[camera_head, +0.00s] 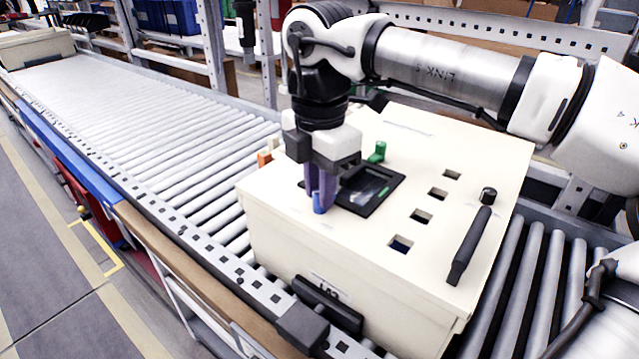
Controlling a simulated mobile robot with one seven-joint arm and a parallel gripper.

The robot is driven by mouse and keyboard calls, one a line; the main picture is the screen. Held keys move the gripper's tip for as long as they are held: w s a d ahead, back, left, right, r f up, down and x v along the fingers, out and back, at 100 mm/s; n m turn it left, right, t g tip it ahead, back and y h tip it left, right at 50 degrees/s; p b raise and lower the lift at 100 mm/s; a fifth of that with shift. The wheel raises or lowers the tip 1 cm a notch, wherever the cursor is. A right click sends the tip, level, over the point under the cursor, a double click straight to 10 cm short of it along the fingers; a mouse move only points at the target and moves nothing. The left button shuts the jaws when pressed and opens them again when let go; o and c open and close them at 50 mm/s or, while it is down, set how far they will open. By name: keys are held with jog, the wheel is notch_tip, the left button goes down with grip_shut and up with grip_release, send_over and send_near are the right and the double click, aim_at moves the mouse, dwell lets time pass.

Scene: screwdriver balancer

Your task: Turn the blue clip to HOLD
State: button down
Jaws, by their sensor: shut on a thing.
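The blue clip (319,203) stands on top of a cream box, near its front left edge. Its lower part shows below my fingers; the rest is hidden by them. My gripper (320,190) points down over the box, with its purple-grey fingers closed around the clip. No HOLD marking can be read in this view, so I cannot tell the clip's turn. The cream box (330,245) rests on a roller conveyor.
A green clip (377,152) stands behind a black-framed window (372,190), right of my gripper. An orange part (265,158) is at the box's left edge. A black handle (470,245) and several square holes are on the right. The roller conveyor (150,110) is clear to the left.

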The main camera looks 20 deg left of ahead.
jog(key=c, duration=1.3)
grip_release()
notch_tip(320, 180, up, 14)
jog(key=p, duration=0.1)
jog(key=shift+f, duration=0.1)
